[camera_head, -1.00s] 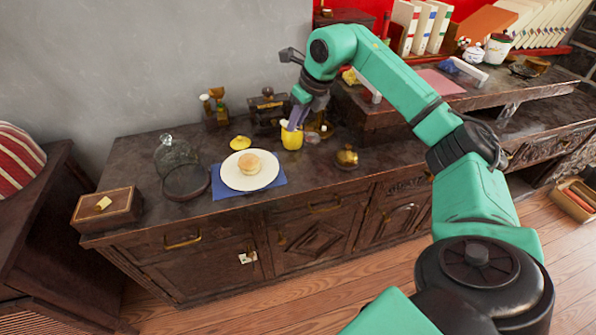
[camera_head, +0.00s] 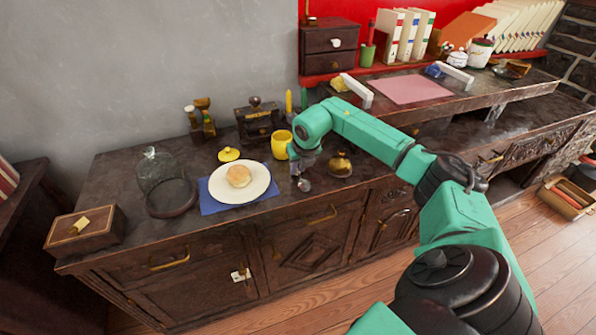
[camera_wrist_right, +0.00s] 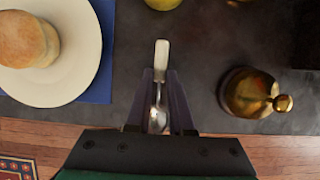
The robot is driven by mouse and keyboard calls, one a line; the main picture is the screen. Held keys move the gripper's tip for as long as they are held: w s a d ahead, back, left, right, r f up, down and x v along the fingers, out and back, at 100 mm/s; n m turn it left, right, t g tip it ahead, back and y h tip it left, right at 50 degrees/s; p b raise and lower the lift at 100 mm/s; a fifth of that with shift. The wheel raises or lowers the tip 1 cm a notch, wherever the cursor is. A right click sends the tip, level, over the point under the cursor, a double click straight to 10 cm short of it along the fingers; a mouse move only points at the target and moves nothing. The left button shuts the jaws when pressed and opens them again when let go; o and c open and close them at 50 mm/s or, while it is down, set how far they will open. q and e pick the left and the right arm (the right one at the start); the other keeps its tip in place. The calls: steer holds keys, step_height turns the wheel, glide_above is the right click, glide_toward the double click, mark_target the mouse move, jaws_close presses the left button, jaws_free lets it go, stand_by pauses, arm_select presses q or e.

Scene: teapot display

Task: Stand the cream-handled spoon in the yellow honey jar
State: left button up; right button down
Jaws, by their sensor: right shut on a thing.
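The cream-handled spoon (camera_wrist_right: 161,52) is between the fingers of my right gripper (camera_wrist_right: 160,78) in the right wrist view. Its pale handle points to the top of that view and its metal bowl lies back between the fingers. In the head view the right gripper (camera_head: 296,168) is at the front of the counter, and the spoon's bowl (camera_head: 305,185) shows just beneath it. The yellow honey jar (camera_head: 279,146) stands upright behind and slightly left of the gripper, apart from the spoon. Only its edge shows in the wrist view (camera_wrist_right: 163,4). My left gripper is out of view.
A white plate (camera_head: 217,188) with a bun (camera_head: 239,176) lies on a blue mat left of the gripper. A brass pot (camera_head: 340,165) stands close on the right. A yellow lid (camera_head: 229,154) and glass dome (camera_head: 160,172) are further left. The counter's front edge is close.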

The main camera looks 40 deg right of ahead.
mark_target(304, 184)
steer(key=shift+f, duration=0.7)
steer(key=shift+f, duration=0.15)
steer(key=c, duration=0.8)
jaws_free()
steer(key=shift+r, duration=0.55)
steer(key=v, duration=1.1)
steer(key=shift+s, duration=0.2)
